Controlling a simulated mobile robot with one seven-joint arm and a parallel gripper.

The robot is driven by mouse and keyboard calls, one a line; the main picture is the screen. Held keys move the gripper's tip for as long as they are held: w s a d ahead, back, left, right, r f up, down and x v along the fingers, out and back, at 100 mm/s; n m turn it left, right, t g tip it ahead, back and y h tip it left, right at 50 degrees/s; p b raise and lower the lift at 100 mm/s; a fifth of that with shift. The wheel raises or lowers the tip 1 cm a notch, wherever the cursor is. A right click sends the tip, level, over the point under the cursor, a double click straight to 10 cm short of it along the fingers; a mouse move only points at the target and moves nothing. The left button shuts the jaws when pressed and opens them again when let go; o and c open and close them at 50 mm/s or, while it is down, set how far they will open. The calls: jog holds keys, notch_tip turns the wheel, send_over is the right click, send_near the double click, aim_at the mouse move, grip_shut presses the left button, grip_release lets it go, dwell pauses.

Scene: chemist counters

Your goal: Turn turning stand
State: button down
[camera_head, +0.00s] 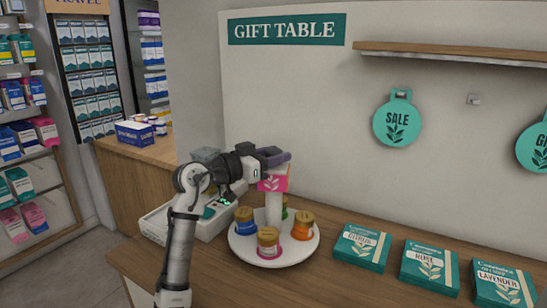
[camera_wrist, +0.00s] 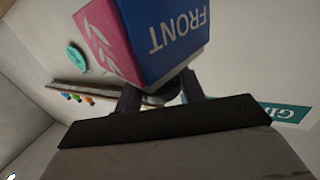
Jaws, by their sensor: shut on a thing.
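The turning stand (camera_head: 244,250) is a white round plate with a white post on the wooden counter. A cube sign tops the post; its pink leaf face (camera_head: 272,184) shows in the head view. In the wrist view, which is upside down, the cube (camera_wrist: 178,35) shows a blue face reading FRONT beside the pink one. Several jars with golden lids stand on the plate, among them a blue one (camera_head: 244,226) and an orange one (camera_head: 302,230). My gripper (camera_head: 272,157) is just above the cube, shut on what looks like a dark round knob (camera_wrist: 162,93) at its top.
Teal boxes marked CITRUS (camera_head: 358,250), ROSE (camera_head: 428,270) and LAVENDER (camera_head: 502,288) lie to the right. A wall with a GIFT TABLE sign (camera_head: 287,30) and a shelf (camera_head: 450,53) stands behind.

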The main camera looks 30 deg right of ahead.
jog(key=shift+m+g+y, duration=0.3)
jog(key=shift+m+g, duration=1.4)
jog(key=shift+g, duration=1)
jog(key=shift+m+g, duration=0.5)
jog(key=shift+g, duration=0.2)
jog(key=c, duration=0.9)
grip_release()
jog(key=shift+d, duration=0.1)
jog(key=b+v, duration=0.1)
jog(key=v, duration=0.6)
jog(key=b+v, duration=0.1)
jog(key=v, duration=0.6)
jog(key=shift+r+b, duration=0.2)
jog(key=shift+b, duration=0.15)
